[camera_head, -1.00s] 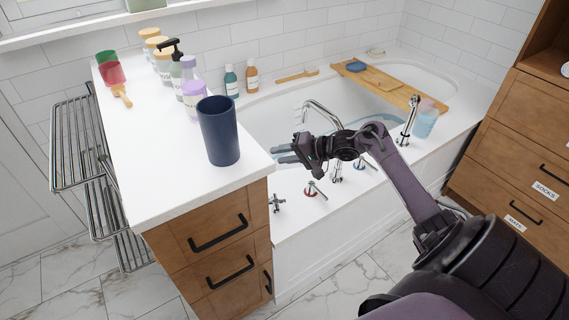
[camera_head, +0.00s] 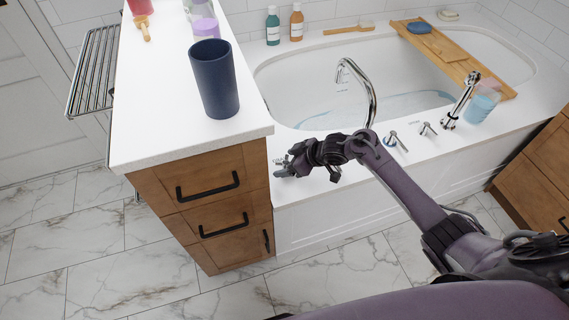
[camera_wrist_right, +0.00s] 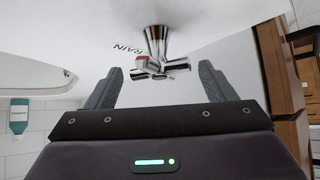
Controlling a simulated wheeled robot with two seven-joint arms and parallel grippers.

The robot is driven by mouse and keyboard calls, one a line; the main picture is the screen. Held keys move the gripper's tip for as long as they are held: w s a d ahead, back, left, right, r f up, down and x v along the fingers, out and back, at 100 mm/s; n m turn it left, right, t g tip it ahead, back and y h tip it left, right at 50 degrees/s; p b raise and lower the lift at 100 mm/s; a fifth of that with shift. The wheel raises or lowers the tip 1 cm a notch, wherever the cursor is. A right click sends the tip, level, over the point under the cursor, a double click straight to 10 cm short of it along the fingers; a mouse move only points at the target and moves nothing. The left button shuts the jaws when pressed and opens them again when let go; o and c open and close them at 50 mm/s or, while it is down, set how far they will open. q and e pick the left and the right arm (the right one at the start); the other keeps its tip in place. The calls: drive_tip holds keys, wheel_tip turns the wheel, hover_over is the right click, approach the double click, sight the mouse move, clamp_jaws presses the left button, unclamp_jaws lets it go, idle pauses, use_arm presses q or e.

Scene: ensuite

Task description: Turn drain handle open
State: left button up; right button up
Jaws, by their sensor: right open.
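The drain handle (camera_wrist_right: 158,62) is a chrome cross-shaped knob with a reddish mark on its hub, beside lettering that reads "RAIN" in the right wrist view. In that view the right gripper (camera_wrist_right: 158,90) is open, with one finger on each side of the handle and a visible gap to it. In the head view my right gripper (camera_head: 283,168) is at the tub deck's left end, by the cabinet, and largely hides the handle. My left gripper is not in view.
A wooden cabinet (camera_head: 205,190) with a white top stands close left of the gripper, a dark blue cup (camera_head: 214,80) on it. The curved chrome spout (camera_head: 361,85) rises just behind my arm. More taps (camera_head: 396,141) stand to the right along the bathtub (camera_head: 440,152).

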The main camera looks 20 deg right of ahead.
sight(286, 162)
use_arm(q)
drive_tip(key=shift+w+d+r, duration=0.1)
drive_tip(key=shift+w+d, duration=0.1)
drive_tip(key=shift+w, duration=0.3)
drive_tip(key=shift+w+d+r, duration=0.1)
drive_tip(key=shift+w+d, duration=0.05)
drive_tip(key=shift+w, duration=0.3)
use_arm(e)
drive_tip(key=shift+x, duration=1.55)
drive_tip(key=shift+d, duration=0.1)
drive_tip(key=shift+c, duration=0.5)
